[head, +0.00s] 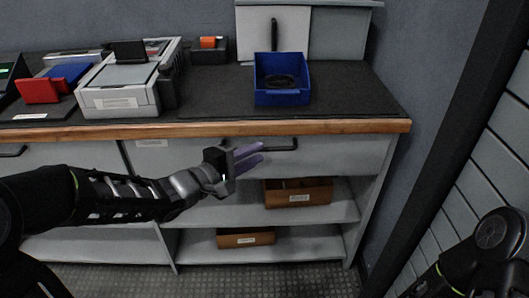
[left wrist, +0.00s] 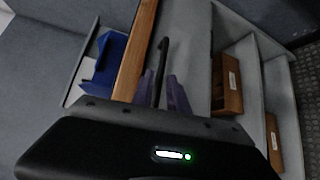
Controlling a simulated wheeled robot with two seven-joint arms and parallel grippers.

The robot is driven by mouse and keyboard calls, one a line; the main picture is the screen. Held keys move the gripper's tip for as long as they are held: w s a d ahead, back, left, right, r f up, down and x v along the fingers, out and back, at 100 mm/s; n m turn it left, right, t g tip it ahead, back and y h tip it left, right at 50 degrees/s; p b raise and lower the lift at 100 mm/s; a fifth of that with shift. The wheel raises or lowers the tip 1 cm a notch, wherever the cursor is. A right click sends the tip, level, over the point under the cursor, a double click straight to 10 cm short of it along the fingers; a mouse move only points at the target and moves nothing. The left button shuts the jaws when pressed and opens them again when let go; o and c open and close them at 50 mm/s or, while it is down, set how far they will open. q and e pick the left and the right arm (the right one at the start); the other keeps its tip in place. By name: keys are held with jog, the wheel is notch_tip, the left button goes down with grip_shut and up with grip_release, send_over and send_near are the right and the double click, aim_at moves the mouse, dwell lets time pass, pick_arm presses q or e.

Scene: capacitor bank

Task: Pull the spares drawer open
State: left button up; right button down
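The drawer (head: 335,157) is a wide grey front just under the wooden worktop edge, and it looks shut. Its dark bar handle (head: 280,147) lies across the front. My left gripper (head: 255,156) is in front of the drawer at the handle's left end, with its two purple fingers apart. In the left wrist view the handle (left wrist: 162,55) runs down between the open fingers (left wrist: 161,94). I cannot tell whether either finger touches it. The gripper hides the handle's left part in the head view. My right gripper is out of view; only part of that arm shows.
A blue bin (head: 281,98) and a grey instrument (head: 120,92) stand on the worktop. Below the drawer, open shelves hold two wooden boxes, an upper one (head: 298,199) and a lower one (head: 245,240). A wall is close on the right.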

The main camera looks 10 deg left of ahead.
pick_arm(q)
jog(key=b+x, duration=0.1)
jog(key=x, duration=0.3)
grip_shut()
dwell(1.4)
